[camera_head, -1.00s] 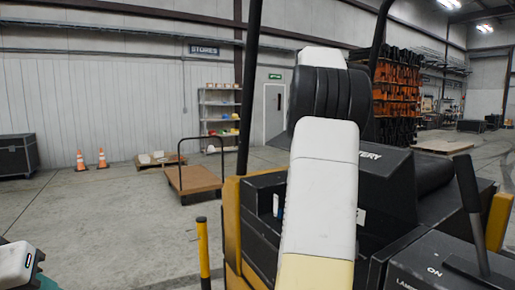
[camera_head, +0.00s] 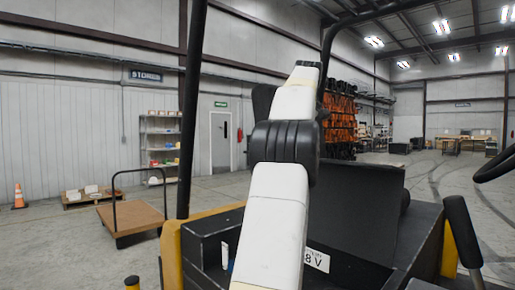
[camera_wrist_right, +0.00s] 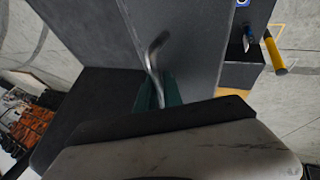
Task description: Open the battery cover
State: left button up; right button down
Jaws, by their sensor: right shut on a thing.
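The battery cover (camera_head: 365,205) is a dark panel on the truck body, raised and steeply tilted in the head view. Its lettering is not visible now. My right arm reaches across the middle of the head view and hides part of the cover and my right gripper. In the right wrist view, my right gripper (camera_wrist_right: 158,92) has its green fingers shut on a bent metal handle (camera_wrist_right: 153,55) against a grey panel (camera_wrist_right: 195,40). My left gripper is out of view.
The truck's black body (camera_head: 200,245) with a yellow edge lies below the cover. A black lever (camera_head: 462,230) stands at the right. A flat cart (camera_head: 130,216) and a shelf (camera_head: 160,145) stand at the left. Open concrete floor lies on both sides.

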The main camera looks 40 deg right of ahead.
jog(key=shift+d, duration=0.15)
jog(key=c, duration=1.8)
grip_release()
jog(key=shift+o, duration=0.2)
jog(key=shift+v, duration=2.2)
jog(key=shift+s+a+r, duration=0.2)
jog(key=shift+s+r, duration=0.05)
jog(key=shift+r, duration=0.1)
jog(key=s+a, duration=0.7)
jog(key=s, duration=0.2)
jog(key=shift+a, duration=0.2)
